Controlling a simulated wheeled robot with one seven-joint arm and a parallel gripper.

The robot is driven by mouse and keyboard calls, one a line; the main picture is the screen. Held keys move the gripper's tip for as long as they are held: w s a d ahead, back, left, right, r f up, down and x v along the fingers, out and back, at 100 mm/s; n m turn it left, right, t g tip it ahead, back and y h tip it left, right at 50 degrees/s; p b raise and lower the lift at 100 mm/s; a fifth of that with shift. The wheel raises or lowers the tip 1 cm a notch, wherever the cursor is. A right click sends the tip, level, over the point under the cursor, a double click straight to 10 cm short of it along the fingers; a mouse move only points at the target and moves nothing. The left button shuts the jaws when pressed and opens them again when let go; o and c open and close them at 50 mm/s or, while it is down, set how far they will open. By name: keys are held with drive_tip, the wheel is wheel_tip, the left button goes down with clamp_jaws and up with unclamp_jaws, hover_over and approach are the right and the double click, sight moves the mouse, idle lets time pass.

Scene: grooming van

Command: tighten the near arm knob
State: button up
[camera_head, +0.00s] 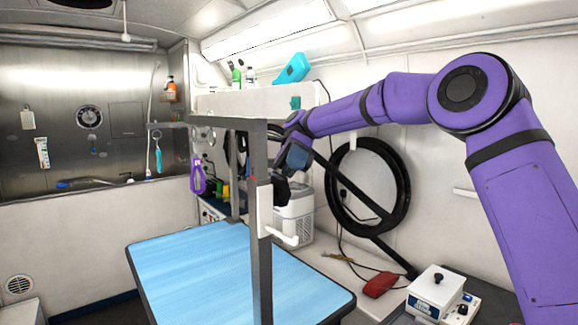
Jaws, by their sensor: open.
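The grooming arm's near grey post (262,285) rises at the near side of the blue table (200,265). A white bracket (265,212) sits on this post, with a white handle-like bar (284,237) sticking out to the right at its lower end. I cannot make out a separate round knob there. My gripper (281,190) is open, dark and pointing down, just right of the post and above the bar. The post and bracket partly hide its fingertips. I see no contact with the bar, and cannot tell how far apart they are in depth.
A pale appliance (295,215) stands behind my gripper. A coiled black hose (368,185) hangs on the right wall. A red object (381,285) and a white box with a black knob (437,290) lie at lower right. A shelf (255,101) is above.

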drive_tip(key=shift+v, duration=1.45)
drive_tip(key=shift+s+d, duration=0.1)
